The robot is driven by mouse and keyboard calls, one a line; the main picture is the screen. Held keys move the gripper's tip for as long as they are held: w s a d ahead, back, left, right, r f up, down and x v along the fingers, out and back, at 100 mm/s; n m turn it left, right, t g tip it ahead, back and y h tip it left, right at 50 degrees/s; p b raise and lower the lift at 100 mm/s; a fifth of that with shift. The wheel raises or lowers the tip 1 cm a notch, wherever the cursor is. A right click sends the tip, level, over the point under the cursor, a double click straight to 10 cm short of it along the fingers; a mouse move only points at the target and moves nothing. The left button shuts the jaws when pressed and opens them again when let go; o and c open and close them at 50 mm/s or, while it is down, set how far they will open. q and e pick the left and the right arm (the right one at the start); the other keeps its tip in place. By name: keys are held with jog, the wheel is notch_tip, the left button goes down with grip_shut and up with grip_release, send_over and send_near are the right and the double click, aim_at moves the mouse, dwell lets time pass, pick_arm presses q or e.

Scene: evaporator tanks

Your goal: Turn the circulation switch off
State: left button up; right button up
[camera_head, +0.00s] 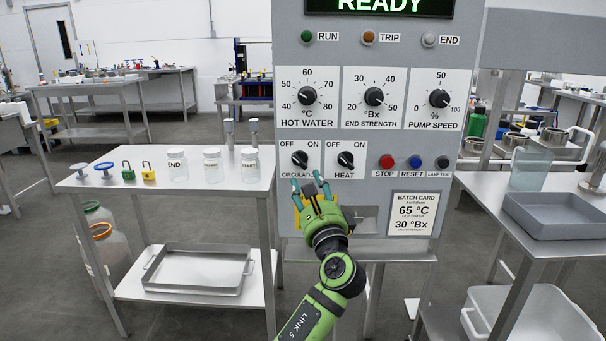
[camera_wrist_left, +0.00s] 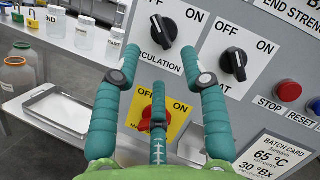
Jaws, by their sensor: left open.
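The circulation switch (camera_head: 300,159) is a black knob on a white OFF/ON plate on the grey panel. It also shows in the left wrist view (camera_wrist_left: 163,30), its bar slanting from upper left to lower right. Which label it points to is hard to tell. My left gripper (camera_head: 308,182) is open and empty, just below the circulation and heat plates. In the left wrist view its fingers (camera_wrist_left: 159,65) reach up toward the panel, with the circulation knob beyond and between the tips. I cannot tell whether they touch the panel. My right gripper is not in view.
The heat switch (camera_head: 346,160) is close on the right. A red switch on a yellow plate (camera_wrist_left: 178,112) lies behind my fingers. Stop (camera_head: 387,162), reset (camera_head: 415,162) and lamp test (camera_head: 442,162) buttons are further right. A steel table (camera_head: 200,195) stands left.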

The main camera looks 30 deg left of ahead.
pick_arm(q)
jog(key=v, duration=0.5)
jog(key=shift+f, duration=0.1)
dwell(0.3)
